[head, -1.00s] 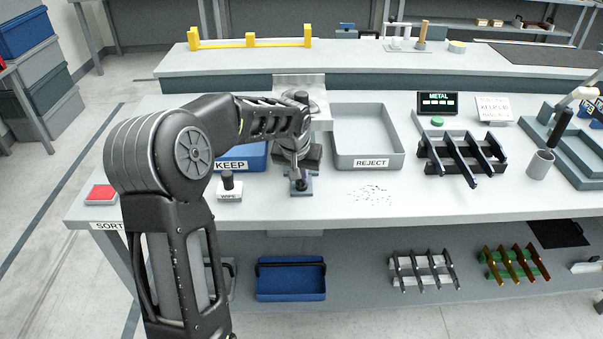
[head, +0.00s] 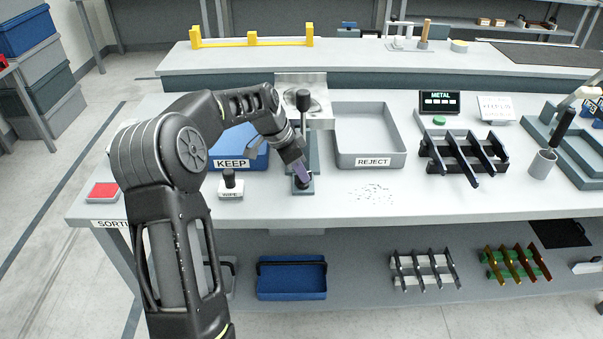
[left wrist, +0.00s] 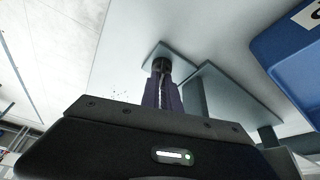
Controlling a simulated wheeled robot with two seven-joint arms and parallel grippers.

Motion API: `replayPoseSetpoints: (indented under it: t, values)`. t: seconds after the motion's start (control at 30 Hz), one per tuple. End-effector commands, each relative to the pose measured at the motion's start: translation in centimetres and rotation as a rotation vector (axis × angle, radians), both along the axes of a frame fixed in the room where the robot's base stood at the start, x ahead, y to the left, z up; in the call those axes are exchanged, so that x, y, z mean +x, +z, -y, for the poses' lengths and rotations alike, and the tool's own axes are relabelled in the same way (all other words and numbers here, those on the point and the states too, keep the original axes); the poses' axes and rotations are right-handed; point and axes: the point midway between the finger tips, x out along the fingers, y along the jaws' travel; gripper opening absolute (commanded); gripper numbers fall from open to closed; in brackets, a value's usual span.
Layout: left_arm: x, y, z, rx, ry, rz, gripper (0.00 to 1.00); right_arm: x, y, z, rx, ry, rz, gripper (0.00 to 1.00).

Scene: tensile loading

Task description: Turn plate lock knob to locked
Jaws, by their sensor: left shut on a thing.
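The small dark knob (head: 303,184) stands on a small grey-blue base plate (head: 295,190) near the front of the bench. My left gripper (head: 302,172) comes down tilted from the upper left, with its purple fingers shut on the knob. In the left wrist view the dark knob (left wrist: 161,65) shows at the ends of the purple fingers (left wrist: 163,88), above its base plate (left wrist: 155,50). The fingers hide part of the knob, and I cannot read its lock position. My right gripper is not in view.
Just behind stands a grey fixture with a black-topped post (head: 303,100). A blue KEEP tray (head: 231,163) lies left and a grey REJECT tray (head: 371,161) right. A black-knobbed WIPE block (head: 230,190) sits close left. Small dark bits (head: 370,192) lie on the bench to the right.

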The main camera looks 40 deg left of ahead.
Motion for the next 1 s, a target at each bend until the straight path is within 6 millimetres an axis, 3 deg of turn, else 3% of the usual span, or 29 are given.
replayPoseSetpoints:
  t: [0.4, 0.93, 1.0]
  values:
    - [0.06, -0.04, -0.17, 0.001, -0.230, -0.001, 0.00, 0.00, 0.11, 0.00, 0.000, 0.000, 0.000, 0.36]
    - [0.06, 0.00, -0.23, 0.004, -0.259, -0.001, 0.00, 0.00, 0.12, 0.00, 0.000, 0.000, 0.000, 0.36]
    - [0.07, 0.00, -0.23, 0.004, -0.259, -0.001, 0.11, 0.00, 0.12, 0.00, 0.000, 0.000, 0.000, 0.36]
